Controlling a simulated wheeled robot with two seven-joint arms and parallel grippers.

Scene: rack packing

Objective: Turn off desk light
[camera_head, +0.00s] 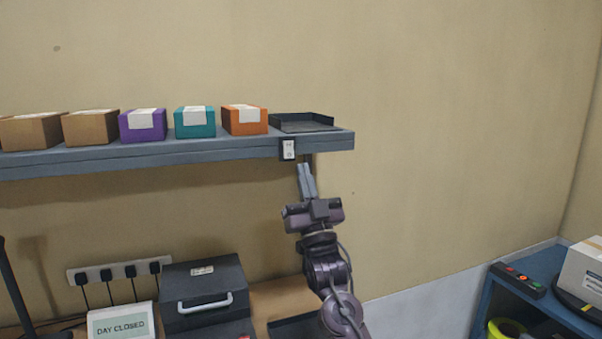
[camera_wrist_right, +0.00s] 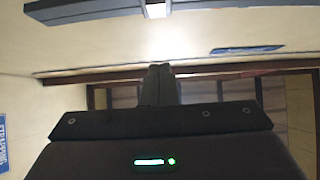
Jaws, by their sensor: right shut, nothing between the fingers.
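A small white switch plate (camera_head: 288,149) on a dark mount sits at the front edge of the wall shelf, near its right end. A pale patch on the dark bar at the top of the right wrist view (camera_wrist_right: 156,9) looks like the same plate. My right gripper (camera_head: 306,168) points up just below and right of the plate, apart from it in the picture. Its fingers are together and empty, as the right wrist view also shows (camera_wrist_right: 158,84). A dark slanted post (camera_head: 14,290) at the far left may be part of a desk light; its top is not clear. My left gripper is not in view.
The shelf (camera_head: 200,151) holds several boxes and a dark open tray (camera_head: 303,122). Below are a socket strip (camera_head: 118,270), a dark case (camera_head: 205,290) with a pale handle, and a "DAY CLOSED" sign (camera_head: 122,324). The wall right of my arm is clear.

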